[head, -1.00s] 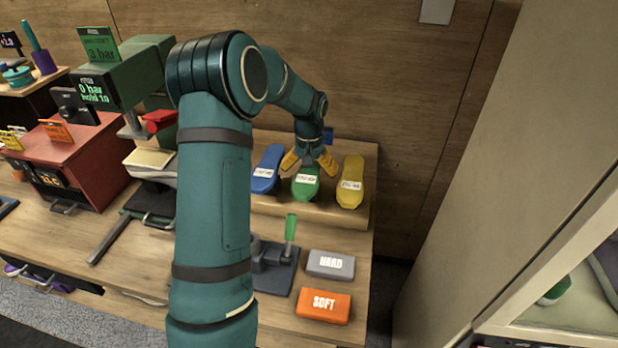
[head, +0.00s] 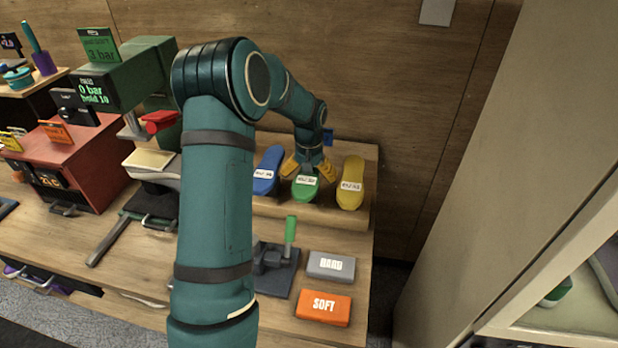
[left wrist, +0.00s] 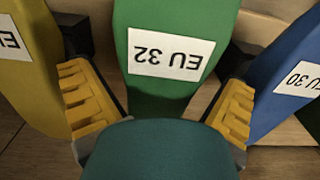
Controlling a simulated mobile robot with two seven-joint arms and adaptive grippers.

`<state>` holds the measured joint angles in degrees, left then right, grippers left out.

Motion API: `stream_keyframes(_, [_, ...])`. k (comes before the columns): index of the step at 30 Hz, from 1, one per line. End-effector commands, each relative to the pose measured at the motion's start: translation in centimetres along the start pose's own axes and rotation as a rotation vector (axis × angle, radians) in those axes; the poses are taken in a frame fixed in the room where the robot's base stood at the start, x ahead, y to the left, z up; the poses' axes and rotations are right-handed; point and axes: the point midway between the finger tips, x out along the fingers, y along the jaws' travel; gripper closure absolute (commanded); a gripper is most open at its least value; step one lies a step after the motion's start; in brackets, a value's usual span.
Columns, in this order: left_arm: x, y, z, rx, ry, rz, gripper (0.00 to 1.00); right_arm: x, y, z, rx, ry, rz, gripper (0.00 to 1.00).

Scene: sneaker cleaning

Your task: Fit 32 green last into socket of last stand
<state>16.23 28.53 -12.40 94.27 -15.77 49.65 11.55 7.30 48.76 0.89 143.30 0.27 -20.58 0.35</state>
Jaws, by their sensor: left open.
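The green last (head: 305,190) lies on a wooden riser between a blue last and a yellow one. Its label reads EU 32 in the left wrist view (left wrist: 165,90). My left gripper (head: 308,168) is open, with its yellow fingers on either side of the green last; whether they touch it I cannot tell. In the left wrist view the fingers (left wrist: 160,110) flank the green last. The last stand (head: 273,262) is a dark grey base with an upright green handle, on the table in front of the riser, partly hidden by my left arm. Its socket I cannot make out. My right gripper is not in view.
The blue last (head: 266,172) and yellow last (head: 350,185) stand close on both sides of the fingers. A grey HARD block (head: 331,265) and an orange SOFT block (head: 323,307) lie right of the stand. A green press (head: 125,80) and a red box (head: 75,160) stand left.

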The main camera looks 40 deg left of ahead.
Motion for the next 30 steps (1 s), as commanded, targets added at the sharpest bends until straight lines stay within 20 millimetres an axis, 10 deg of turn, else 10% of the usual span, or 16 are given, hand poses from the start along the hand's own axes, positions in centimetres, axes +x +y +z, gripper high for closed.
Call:
stream_keyframes(4, [0.0,0.0,0.0,0.000,0.000,0.000,0.04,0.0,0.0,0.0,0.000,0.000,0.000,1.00])
stream_keyframes(10, [0.0,0.0,0.0,0.000,0.000,0.000,0.74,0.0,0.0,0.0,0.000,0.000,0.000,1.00])
stream_keyframes(22, [-0.4,0.0,-0.1,0.000,0.003,0.001,0.75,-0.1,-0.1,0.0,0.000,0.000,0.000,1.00])
stream_keyframes(30, [-4.7,0.0,-0.1,0.000,0.007,0.001,0.75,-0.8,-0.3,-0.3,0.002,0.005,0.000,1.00])
